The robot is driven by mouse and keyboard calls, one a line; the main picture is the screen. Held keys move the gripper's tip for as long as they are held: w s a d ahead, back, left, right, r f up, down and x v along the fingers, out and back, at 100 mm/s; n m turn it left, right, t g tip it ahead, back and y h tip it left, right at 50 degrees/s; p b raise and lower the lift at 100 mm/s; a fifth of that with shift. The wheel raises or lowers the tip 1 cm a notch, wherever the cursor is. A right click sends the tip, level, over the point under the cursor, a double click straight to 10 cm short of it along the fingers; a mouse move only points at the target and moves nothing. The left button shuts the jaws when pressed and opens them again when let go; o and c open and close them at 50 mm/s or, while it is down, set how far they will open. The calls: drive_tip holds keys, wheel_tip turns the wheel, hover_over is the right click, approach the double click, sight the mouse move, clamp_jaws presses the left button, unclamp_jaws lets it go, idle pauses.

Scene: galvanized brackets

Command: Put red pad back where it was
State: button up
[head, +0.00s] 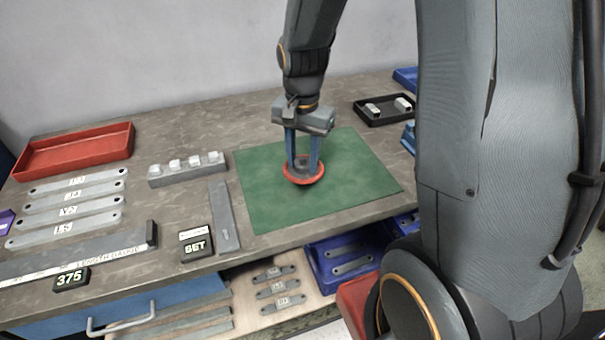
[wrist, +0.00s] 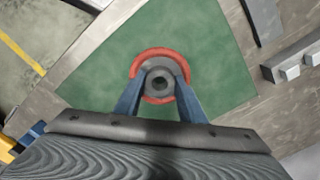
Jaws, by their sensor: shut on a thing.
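The red pad (head: 291,179) is a round red disc with a grey centre piece. It is over the green mat (head: 262,207), close to its surface; I cannot tell whether it touches. My gripper (head: 305,168) points down with its two blue fingers shut on the pad's grey centre piece. In the wrist view the red pad (wrist: 146,55) shows as a red ring around a grey hub with a dark hole. My gripper (wrist: 159,92) has a finger on each side of that hub. Part of the red ring is hidden by the fingers and hub.
A red tray (head: 75,150) is at the back left, with several labelled flat bars in front. A grey block with white pieces (head: 187,169) and a flat bar (head: 224,218) lie left of the mat. A black tray (head: 372,120) stands behind right. The mat around the pad is clear.

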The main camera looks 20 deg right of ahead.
sight(303, 174)
drive_tip(key=shift+f+p, duration=0.45)
drive_tip(key=shift+f, duration=2.15)
drive_tip(key=shift+f, duration=0.1)
drive_tip(key=o, duration=1)
wheel_tip(303, 174, up, 12)
drive_tip(key=shift+b, duration=1.15)
drive_tip(key=shift+s+f+n+t, duration=0.2)
drive_tip(key=shift+s+f+n, duration=0.4)
drive_tip(key=shift+s+n, duration=0.95)
drive_tip(key=shift+s+f+n+t, duration=0.2)
drive_tip(key=shift+s+f+n, duration=0.45)
drive_tip(key=shift+s+n, duration=0.85)
drive_tip(key=shift+s+f+n+t, duration=0.2)
drive_tip(key=shift+s+f+n, duration=0.4)
drive_tip(key=shift+s+n, duration=0.95)
